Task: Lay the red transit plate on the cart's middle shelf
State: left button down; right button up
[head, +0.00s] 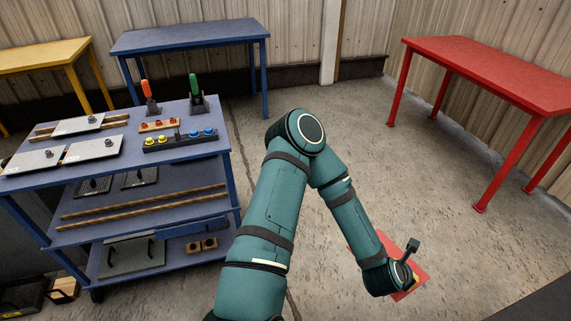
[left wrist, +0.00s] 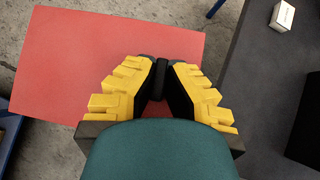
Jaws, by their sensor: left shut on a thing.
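The red transit plate (head: 418,273) is a flat red sheet, in the head view at the lower right, partly hidden behind my left wrist. In the left wrist view the plate (left wrist: 90,60) spreads out under the fingers. My left gripper (left wrist: 160,78), with yellow-backed fingers, is shut on a black grip piece over the plate; in the head view its fingers are mostly hidden. The cart's middle shelf (head: 190,176) is blue, at the left, well apart from the plate. It holds two dark mesh panels at the back left and two long wooden strips across its front.
The cart's top (head: 100,172) carries grey plates, a button strip and two upright levers. Its bottom shelf (head: 185,262) holds a grey panel and small wooden blocks. A red table (head: 490,70) stands right, a blue table (head: 190,36) behind. Floor between cart and red table is open.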

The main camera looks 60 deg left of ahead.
aim_at(144, 202)
jog(key=u, duration=1.35)
jog(key=i+u, duration=0.2)
jog(key=u, duration=1.05)
jog(key=i+l, duration=0.2)
jog(key=i, duration=0.25)
jog(key=i+l, duration=0.2)
jog(key=i, duration=0.2)
jog(key=i+l, duration=0.25)
jog(key=i, duration=0.2)
jog(key=i+l, duration=0.2)
jog(key=i, duration=0.2)
